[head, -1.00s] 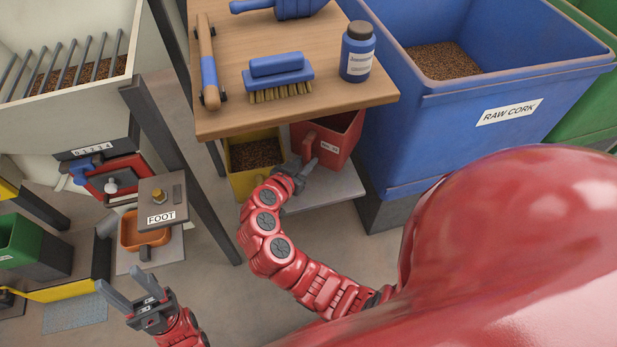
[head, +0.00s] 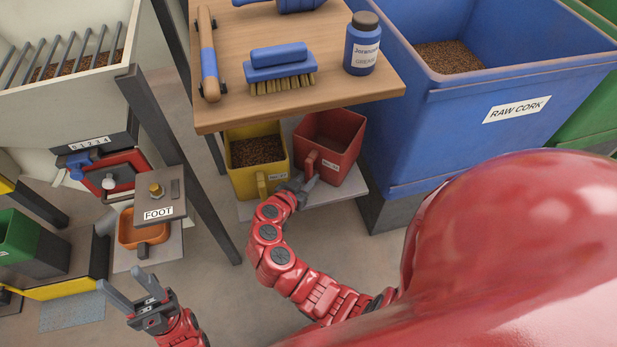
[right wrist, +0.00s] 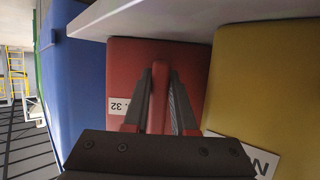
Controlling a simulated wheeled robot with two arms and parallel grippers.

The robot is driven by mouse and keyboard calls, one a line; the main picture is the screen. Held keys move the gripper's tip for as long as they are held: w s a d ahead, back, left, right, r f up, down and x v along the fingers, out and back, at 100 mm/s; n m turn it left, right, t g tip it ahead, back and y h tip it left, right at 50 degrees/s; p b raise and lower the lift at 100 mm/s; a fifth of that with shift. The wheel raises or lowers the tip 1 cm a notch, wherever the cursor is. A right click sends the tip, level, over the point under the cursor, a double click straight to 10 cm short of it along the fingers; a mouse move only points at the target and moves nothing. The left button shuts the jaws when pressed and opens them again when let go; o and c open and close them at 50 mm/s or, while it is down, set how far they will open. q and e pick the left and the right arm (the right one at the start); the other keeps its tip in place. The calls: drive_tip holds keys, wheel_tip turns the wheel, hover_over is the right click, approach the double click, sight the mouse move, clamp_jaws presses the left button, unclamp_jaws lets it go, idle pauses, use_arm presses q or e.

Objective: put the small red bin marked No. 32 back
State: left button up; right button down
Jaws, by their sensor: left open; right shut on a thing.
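The small red bin (head: 338,139) is on the lower shelf under the wooden table, just right of the yellow bin, and looks empty inside. In the right wrist view the red bin (right wrist: 190,60) carries a label reading ". 32", partly hidden. My right gripper (head: 305,186) is at the front of the red bin, shut on its upright red handle; in the right wrist view its fingers (right wrist: 158,115) are on both sides of the handle. My left gripper (head: 130,295) is open and empty at the lower left, away from the bins.
The yellow bin (head: 240,180) with brown granules stands close beside the red bin. The lower shelf (head: 345,192) shows in front. The blue RAW CORK bin (head: 440,130) is to the right. The wooden table (head: 300,108) overhangs both small bins and holds a brush (head: 280,66) and a bottle (head: 362,45).

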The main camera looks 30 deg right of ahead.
drive_tip(key=c, duration=1)
unclamp_jaws()
drive_tip(key=shift+r+p, duration=0.2)
drive_tip(key=shift+p, duration=0.15)
drive_tip(key=p+v, duration=0.1)
drive_tip(key=v, duration=1.1)
drive_tip(key=shift+f, duration=0.1)
